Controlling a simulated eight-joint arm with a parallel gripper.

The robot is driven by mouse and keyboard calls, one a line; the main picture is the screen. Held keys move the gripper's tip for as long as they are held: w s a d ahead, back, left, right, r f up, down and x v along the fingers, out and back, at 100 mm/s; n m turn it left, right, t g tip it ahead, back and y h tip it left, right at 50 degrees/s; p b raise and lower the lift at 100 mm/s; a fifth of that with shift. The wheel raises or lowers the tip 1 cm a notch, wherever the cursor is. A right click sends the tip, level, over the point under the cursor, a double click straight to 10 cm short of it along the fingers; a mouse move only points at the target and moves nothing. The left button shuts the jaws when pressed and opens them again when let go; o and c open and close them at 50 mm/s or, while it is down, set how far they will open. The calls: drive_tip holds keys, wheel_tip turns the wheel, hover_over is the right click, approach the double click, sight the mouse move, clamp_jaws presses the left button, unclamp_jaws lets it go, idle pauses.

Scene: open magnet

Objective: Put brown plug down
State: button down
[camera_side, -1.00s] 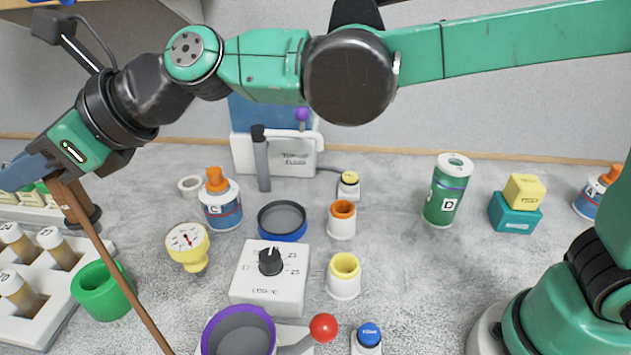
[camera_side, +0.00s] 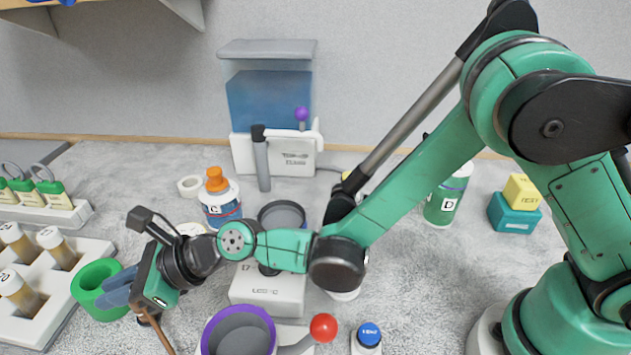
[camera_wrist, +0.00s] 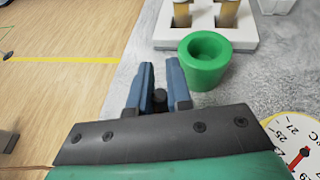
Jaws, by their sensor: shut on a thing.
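My gripper (camera_side: 113,288) is low over the left part of the table, its blue fingers beside the green ring-shaped holder (camera_side: 90,272). In the wrist view the fingers (camera_wrist: 159,80) are shut on a dark plug (camera_wrist: 160,96), only its small dark end showing between them. In the side view a brown cord (camera_side: 160,330) and a bit of the dark brown plug (camera_side: 147,318) show below my gripper; the rest is hidden. Whether the plug touches the table cannot be told. In the wrist view the green holder (camera_wrist: 219,64) stands to the right of the fingers, apart from them.
A white rack of vials (camera_side: 45,318) is left of the green holder. A white dial box (camera_side: 250,290), a purple-rimmed bowl (camera_side: 212,325) and a red-balled lever (camera_side: 323,327) are to the right. In the wrist view the table edge (camera_wrist: 122,75) runs close by the fingers.

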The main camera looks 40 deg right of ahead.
drive_tip(key=shift+f, duration=1.05)
drive_tip(key=shift+f, duration=0.15)
drive_tip(key=c, duration=0.8)
unclamp_jaws()
drive_tip(key=s+d+r+n+h, duration=0.1)
drive_tip(key=d+r+n+h, duration=0.1)
drive_tip(key=d+n, duration=0.3)
drive_tip(key=s+d+r+n+h, duration=0.1)
drive_tip(key=d+r+n+h, duration=0.2)
drive_tip(key=d, duration=0.9)
drive_tip(key=s+d+r+n+t+h, duration=0.1)
drive_tip(key=d+r+n+h, duration=0.2)
drive_tip(key=d+n, duration=0.5)
drive_tip(key=shift+s+d+r+n, duration=0.4)
drive_tip(key=shift+d, duration=0.05)
drive_tip(key=shift+o, duration=0.4)
drive_tip(key=s+d+n+h, duration=0.3)
drive_tip(key=s+d+n, duration=0.2)
drive_tip(key=d+n, duration=0.2)
drive_tip(key=shift+s+d+f+g+h, duration=0.25)
drive_tip(key=shift+d+g+h, duration=0.15)
drive_tip(key=shift+d, duration=0.45)
